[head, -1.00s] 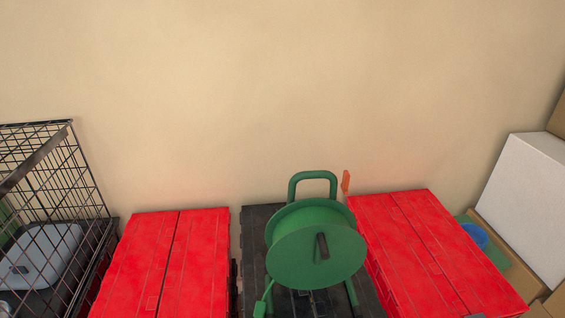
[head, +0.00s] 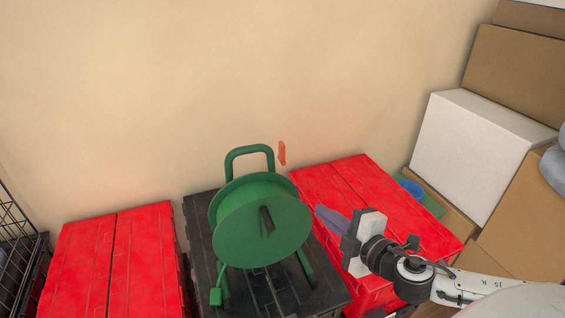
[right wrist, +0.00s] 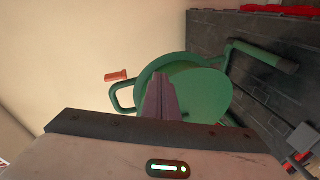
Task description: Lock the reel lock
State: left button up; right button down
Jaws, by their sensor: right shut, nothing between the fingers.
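A green cable reel (head: 262,222) stands on a black tote, with its round face and dark crank handle (head: 267,218) toward me. An orange lever (head: 282,153), likely the reel lock, sticks up at the upper right of the reel's frame. In the right wrist view the orange lever (right wrist: 117,76) lies left of the reel (right wrist: 190,85). My right gripper (head: 322,213) is to the right of the reel, above the right red tote, shut and empty. Its closed fingers (right wrist: 160,95) point toward the reel, apart from the lever. My left gripper is not in view.
Red totes stand left (head: 110,265) and right (head: 380,200) of the black tote (head: 200,215). Cardboard boxes (head: 520,65) and a white box (head: 470,145) are stacked at the right. A wire cage (head: 15,240) is at the far left. The wall behind is bare.

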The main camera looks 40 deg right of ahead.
aim_at(282, 153)
jog(key=w+a+r+n+t+y, duration=0.2)
jog(key=w+r+n, duration=0.1)
jog(key=r, duration=0.7)
jog(key=shift+a+n+t, duration=0.3)
jog(key=shift+n, duration=0.6)
jog(key=shift+w, duration=0.15)
jog(key=w, duration=0.8)
jog(key=shift+a+p, duration=0.15)
jog(key=shift+p, duration=0.15)
jog(key=shift+w+a+f, duration=0.1)
jog(key=shift+w, duration=0.75)
